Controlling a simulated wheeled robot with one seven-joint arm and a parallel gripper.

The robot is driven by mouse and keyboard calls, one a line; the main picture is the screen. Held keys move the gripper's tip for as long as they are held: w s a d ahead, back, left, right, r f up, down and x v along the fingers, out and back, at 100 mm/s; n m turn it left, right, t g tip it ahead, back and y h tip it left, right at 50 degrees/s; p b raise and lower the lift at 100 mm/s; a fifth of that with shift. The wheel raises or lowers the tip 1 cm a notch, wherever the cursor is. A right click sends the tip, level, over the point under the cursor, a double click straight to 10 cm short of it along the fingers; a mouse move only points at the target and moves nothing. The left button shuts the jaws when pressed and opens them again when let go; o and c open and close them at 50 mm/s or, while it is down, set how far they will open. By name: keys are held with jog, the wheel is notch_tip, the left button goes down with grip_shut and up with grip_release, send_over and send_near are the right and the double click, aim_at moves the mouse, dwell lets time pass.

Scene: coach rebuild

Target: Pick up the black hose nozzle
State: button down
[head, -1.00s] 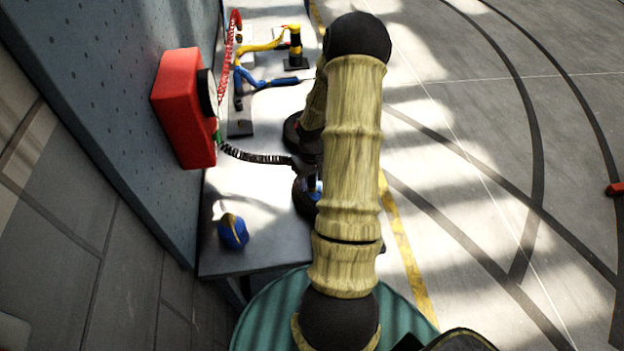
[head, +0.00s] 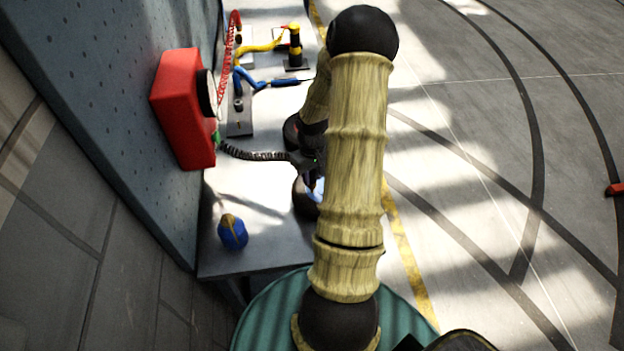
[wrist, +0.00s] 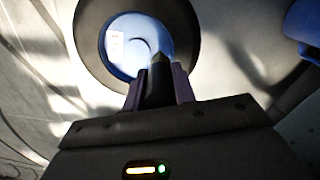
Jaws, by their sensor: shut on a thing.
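The black hose nozzle (wrist: 159,85) is between the two purple fingers of my gripper (wrist: 160,82) in the wrist view. The gripper is shut on it, and its tip points over a round blue disc (wrist: 124,58) with a wide black rim. In the head view a coiled black hose (head: 255,155) runs from the red box (head: 183,108) on the wall to the gripper area. My own arm hides most of the gripper there. I cannot tell how high the nozzle is above the bench.
A blue object with a yellow stripe (head: 232,232) stands on the grey bench (head: 270,255) near its front. A wall panel (head: 120,90) borders the bench on the left.

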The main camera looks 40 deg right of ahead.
notch_tip(320, 180, up, 8)
jog(key=shift+f+b, duration=0.1)
jog(key=shift+b, duration=0.45)
jog(key=shift+r+p, duration=2.25)
jog(key=shift+r, duration=0.15)
jog(key=shift+f, duration=0.1)
